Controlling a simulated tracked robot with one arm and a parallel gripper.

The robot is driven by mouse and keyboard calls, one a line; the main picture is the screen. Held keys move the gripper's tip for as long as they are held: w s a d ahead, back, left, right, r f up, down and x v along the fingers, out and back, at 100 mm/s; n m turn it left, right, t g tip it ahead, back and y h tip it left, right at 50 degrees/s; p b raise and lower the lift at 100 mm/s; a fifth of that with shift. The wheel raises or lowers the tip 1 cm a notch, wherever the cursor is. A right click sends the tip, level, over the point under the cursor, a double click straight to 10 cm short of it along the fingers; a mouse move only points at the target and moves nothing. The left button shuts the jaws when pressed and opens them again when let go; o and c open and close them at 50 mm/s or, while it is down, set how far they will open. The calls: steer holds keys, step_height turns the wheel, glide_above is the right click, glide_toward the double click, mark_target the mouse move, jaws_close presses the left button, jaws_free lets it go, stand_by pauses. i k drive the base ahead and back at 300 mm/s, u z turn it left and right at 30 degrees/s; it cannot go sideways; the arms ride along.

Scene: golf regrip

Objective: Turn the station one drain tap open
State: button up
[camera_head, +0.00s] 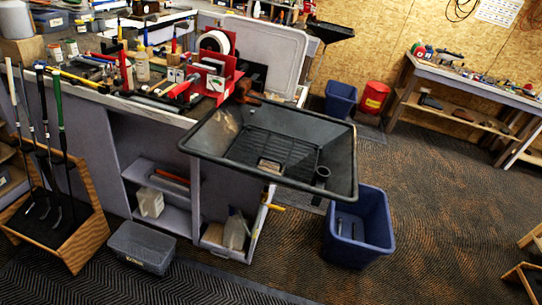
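A black drain tray (340,165) with a ribbed floor juts out from the right end of the grey workbench. A small yellow handle-like piece (272,207) shows below the tray, beside the right end of the bench. It may be the drain tap, but it is too small to tell its setting. A dark round fitting (322,172) stands in the tray's right corner. My gripper is not in view, so I cannot see whether it is open or shut.
A blue bin (374,240) stands on the floor below the tray's right side. A grey toolbox (141,248) and a wooden club rack (85,235) stand at front left. A red bin (373,98) stands at the back. Patterned floor at right is largely clear.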

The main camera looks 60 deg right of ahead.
mark_target(269, 206)
steer(key=z, duration=0.15)
steer(key=k, duration=0.7)
steer(key=z, duration=1.1)
steer(key=i, duration=1)
steer(key=u, duration=0.05)
